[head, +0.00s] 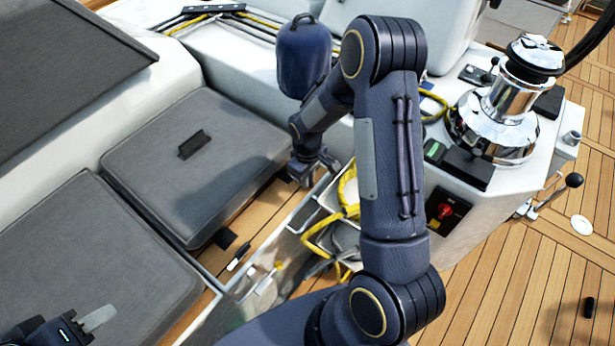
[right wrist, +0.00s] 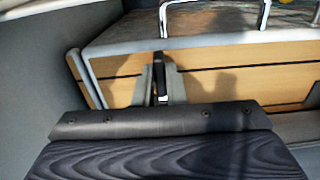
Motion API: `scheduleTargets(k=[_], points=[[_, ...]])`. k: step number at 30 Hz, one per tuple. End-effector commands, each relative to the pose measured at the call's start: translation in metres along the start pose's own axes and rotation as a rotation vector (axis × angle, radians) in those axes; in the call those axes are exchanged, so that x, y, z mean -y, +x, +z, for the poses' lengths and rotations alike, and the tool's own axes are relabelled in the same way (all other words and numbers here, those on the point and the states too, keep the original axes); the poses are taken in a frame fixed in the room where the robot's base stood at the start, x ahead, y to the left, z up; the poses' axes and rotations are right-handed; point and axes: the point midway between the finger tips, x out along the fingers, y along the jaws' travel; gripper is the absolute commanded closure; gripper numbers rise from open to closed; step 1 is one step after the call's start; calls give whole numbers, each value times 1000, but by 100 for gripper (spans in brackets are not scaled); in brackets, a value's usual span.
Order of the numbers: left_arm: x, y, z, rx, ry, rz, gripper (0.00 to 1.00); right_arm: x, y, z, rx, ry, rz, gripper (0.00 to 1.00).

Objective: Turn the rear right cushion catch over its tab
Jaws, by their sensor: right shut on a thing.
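My right gripper (head: 302,176) is at the right edge of the far grey cushion (head: 235,130), partly hidden by its own wrist. In the right wrist view, its two grey fingers (right wrist: 163,88) are shut on a slim black catch (right wrist: 159,66), which stands upright between them in front of a wooden face. The cushion tab at this catch cannot be told apart. My left gripper (head: 98,319) is at the bottom left over the near grey cushion (head: 100,262). Its pale finger shows, but its opening does not.
A second black-and-white catch (head: 239,256) and a dark tab (head: 225,238) are nearer, on the wooden strip. An open locker with yellow rope (head: 347,190) lies right of my right gripper. A chrome winch (head: 503,105) stands at the upper right.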

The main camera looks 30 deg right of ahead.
Motion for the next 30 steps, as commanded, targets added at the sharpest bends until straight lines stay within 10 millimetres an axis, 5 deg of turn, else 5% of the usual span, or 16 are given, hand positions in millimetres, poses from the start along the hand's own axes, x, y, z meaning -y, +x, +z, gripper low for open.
scheduleTargets(k=[6,7,12,22,30], points=[[0,0,0,0,0,0,64,0,-1,0,-2,3,0,100],[0,0,0,0,0,0,64,0,-1,0,-2,3,0,88],[0,0,0,0,0,0,64,0,0,0,-1,2,0,67],[0,-1,0,0,0,0,64,0,-5,0,-1,1,0,67],[-3,-7,-4,0,0,0,64,-1,-49,-1,-5,0,2,67]])
